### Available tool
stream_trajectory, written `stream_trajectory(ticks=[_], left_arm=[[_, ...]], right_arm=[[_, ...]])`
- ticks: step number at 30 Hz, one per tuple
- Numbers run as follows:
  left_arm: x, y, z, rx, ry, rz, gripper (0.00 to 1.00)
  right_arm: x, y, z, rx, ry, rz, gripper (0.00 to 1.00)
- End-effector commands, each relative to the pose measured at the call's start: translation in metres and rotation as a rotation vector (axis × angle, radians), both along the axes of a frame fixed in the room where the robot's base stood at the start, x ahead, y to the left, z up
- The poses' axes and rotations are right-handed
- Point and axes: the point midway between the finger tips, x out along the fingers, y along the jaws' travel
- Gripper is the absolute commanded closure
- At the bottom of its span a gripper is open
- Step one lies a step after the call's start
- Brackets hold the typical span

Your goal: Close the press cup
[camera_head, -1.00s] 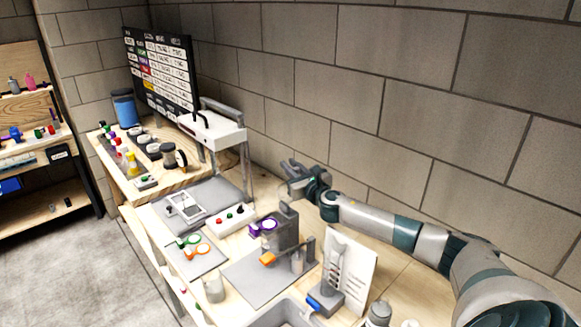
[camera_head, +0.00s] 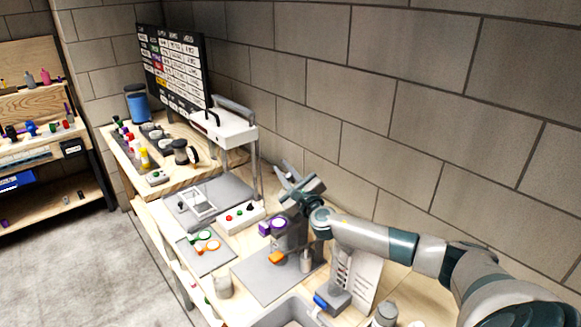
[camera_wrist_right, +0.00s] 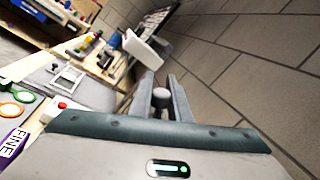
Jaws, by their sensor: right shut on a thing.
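My right gripper (camera_head: 289,183) is above and behind a grey upright stand (camera_head: 290,240) on the bench. In the right wrist view its two fingers (camera_wrist_right: 164,92) are on either side of a small dark round knob (camera_wrist_right: 161,98), and the gripper is shut on it. What the knob belongs to is hidden behind the gripper body. A purple ring-shaped part (camera_head: 272,227) sits at the stand's front; its tag reading FINE (camera_wrist_right: 14,143) shows in the wrist view. I cannot clearly tell the press cup from the stand. My left gripper is out of view.
A small box with red and green buttons (camera_head: 240,213) stands left of the stand. A white-topped machine (camera_head: 225,126) is behind it. Green and orange rings (camera_head: 207,240) lie on a grey mat. A white labelled panel (camera_head: 362,275) stands at right. The wall is close behind.

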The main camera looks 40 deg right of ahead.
Motion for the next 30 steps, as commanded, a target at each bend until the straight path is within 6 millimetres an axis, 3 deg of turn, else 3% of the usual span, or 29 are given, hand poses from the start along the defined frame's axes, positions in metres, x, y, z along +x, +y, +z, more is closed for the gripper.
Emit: stream_trajectory(ticks=[7,20,21,22,30], left_arm=[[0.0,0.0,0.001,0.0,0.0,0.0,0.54],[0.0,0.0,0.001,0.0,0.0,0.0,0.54],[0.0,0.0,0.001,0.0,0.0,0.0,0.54],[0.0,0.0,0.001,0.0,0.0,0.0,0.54],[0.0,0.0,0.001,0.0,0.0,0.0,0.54]], right_arm=[[-0.001,0.013,0.0,-0.084,-0.009,0.001,1.0],[-0.001,0.014,-0.001,-0.096,-0.009,0.0,1.0],[-0.001,0.014,-0.001,-0.096,-0.009,0.0,0.74],[-0.001,0.014,-0.001,-0.096,-0.009,0.0,0.67],[-0.001,0.014,-0.001,-0.096,-0.008,0.0,0.65]])
